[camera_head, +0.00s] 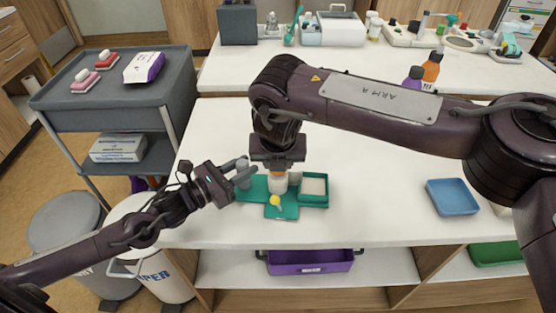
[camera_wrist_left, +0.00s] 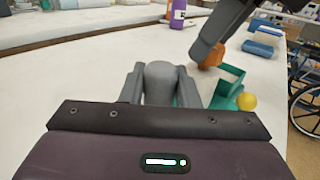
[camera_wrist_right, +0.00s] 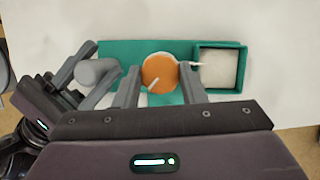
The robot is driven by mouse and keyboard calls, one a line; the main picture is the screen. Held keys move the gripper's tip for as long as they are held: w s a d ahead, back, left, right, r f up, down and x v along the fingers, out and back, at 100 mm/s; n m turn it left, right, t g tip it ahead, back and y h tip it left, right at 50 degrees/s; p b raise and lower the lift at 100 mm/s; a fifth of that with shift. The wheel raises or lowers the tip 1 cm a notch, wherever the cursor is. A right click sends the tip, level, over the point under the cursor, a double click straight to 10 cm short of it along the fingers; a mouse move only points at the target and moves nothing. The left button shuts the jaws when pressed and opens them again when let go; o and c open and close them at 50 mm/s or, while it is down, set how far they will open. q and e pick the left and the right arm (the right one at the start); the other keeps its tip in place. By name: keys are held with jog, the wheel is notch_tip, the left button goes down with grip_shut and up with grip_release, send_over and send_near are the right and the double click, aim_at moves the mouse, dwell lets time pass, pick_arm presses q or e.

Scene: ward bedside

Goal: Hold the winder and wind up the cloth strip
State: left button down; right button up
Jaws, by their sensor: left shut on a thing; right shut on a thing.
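The winder (camera_head: 254,188) is a teal base on the white table. A grey upright post (camera_wrist_left: 160,84) stands at its left end, with my left gripper (camera_head: 241,174) shut around it. An orange round knob (camera_wrist_right: 160,73) with a white line on top caps a pale roll (camera_head: 280,184) at the middle. My right gripper (camera_wrist_right: 158,82) comes from above, shut on the orange knob. A pale strip, which looks like the cloth strip (camera_wrist_right: 189,64), runs from the knob to the open teal box (camera_wrist_right: 243,70) at the right. A yellow ball (camera_head: 275,200) sits at the base's front.
A blue tray (camera_head: 452,196) lies at the right of the table. Purple (camera_head: 414,77) and orange-brown (camera_head: 431,67) bottles stand behind my right arm. A grey cart (camera_head: 110,92) is at the left. The table between winder and blue tray is clear.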

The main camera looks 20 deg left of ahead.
jog(key=o, duration=1)
jog(key=v, duration=1.2)
